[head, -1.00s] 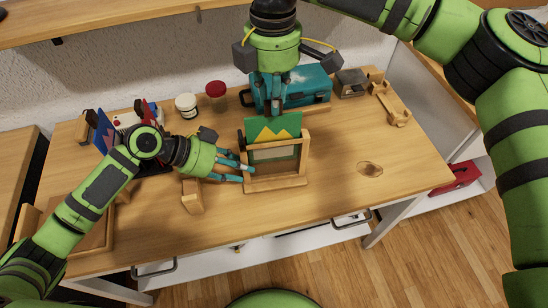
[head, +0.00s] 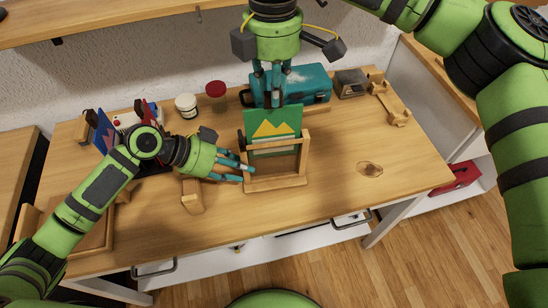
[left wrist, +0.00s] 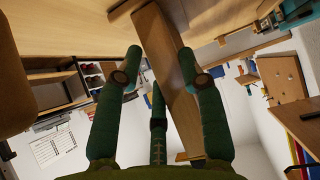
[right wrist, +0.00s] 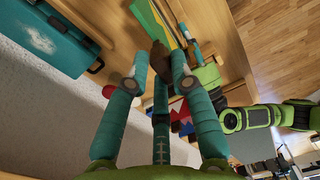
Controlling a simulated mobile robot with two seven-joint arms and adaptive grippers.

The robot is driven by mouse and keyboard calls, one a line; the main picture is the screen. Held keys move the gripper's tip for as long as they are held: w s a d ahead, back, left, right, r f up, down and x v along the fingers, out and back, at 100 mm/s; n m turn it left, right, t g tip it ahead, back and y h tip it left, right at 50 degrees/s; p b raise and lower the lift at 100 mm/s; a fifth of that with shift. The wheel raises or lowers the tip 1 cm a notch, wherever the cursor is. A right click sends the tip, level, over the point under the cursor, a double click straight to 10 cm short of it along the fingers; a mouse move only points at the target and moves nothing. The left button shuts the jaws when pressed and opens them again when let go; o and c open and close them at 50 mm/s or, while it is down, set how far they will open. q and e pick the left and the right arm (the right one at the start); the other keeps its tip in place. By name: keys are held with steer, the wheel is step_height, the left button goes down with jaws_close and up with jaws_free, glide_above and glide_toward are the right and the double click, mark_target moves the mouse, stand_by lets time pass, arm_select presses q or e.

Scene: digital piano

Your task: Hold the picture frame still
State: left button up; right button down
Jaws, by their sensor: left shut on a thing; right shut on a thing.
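The wooden picture frame (head: 275,184) stands upright on the table. A green card with a yellow mountain shape (head: 271,130) sits at its upper opening, its top above the frame's side posts. My left gripper (head: 248,173) is shut on the frame's left side; in the left wrist view a wooden bar (left wrist: 172,62) lies between its fingers. My right gripper (head: 275,100) comes from above and is shut at the card's top edge. In the right wrist view the green card (right wrist: 160,25) lies beyond its fingertips, with a brown piece (right wrist: 160,60) between them.
A wooden block (head: 192,196) stands left of the frame, below my left gripper. A teal case (head: 303,84) lies behind. A white jar (head: 187,106) and a red-lidded jar (head: 216,92) stand back left.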

arm_select(q)
steer(key=shift+s+f, duration=0.1)
arm_select(e)
steer(key=shift+r, duration=3.35)
steer(key=shift+w+r, duration=0.1)
steer(key=shift+r, duration=2.3)
arm_select(q)
steer(key=o, duration=1.1)
steer(key=shift+a+r+p, duration=0.35)
steer(key=shift+a+r, duration=0.15)
steer(key=shift+r, duration=0.05)
steer(key=p+v, duration=0.1)
steer(key=v, duration=0.3)
steer(key=shift+a+r+p, duration=0.2)
steer(key=shift+a+p, duration=0.05)
steer(key=shift+p, duration=0.1)
arm_select(e)
step_height(320, 180, up, 2)
steer(key=shift+r, duration=0.2)
